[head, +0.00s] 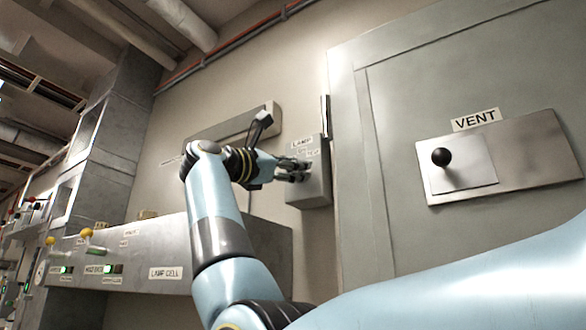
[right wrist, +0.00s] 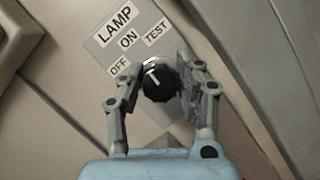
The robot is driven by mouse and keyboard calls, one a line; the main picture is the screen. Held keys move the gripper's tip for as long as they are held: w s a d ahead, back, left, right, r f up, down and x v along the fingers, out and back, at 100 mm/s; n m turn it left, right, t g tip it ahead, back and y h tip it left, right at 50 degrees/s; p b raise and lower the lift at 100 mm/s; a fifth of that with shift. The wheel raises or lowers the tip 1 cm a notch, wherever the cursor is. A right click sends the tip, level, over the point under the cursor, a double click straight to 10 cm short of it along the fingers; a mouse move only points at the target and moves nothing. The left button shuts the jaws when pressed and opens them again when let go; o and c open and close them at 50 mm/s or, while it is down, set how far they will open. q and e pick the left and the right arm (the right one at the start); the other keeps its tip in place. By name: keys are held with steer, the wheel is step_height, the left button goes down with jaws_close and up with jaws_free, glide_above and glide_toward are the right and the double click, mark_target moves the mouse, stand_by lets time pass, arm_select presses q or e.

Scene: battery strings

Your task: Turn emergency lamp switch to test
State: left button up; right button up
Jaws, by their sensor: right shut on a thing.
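The lamp switch is a round black knob (right wrist: 158,84) with a white pointer line, on a grey wall box (head: 316,186). Its plate (right wrist: 136,40) reads LAMP, with OFF, ON and TEST around the knob. The pointer tilts up and left, roughly toward ON. My right gripper (head: 302,172) is at the front of the box. In the right wrist view its two fingers (right wrist: 157,88) stand on either side of the knob and are shut on it. In the head view the gripper hides the knob. My left gripper is not in view.
A grey cabinet with a VENT plate (head: 520,160) and black ball lever (head: 441,157) stands right of the box. A long lamp fixture (head: 225,125) is on the wall behind my wrist. A LAMP CELL console (head: 150,255) with yellow-knobbed levers is at lower left.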

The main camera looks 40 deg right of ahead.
steer(key=m+g, duration=0.1)
steer(key=m, duration=0.1)
steer(key=m+g+y+p, duration=0.1)
steer(key=m, duration=0.2)
steer(key=shift+m, duration=0.3)
steer(key=shift+m+g+y+p, duration=0.6)
steer(key=shift+m+p, duration=0.4)
steer(key=shift+m, duration=0.8)
steer(key=shift+f, duration=0.1)
steer(key=o, duration=1.1)
steer(key=shift+o, duration=0.2)
steer(key=a, duration=1.2)
steer(key=shift+f, duration=0.45)
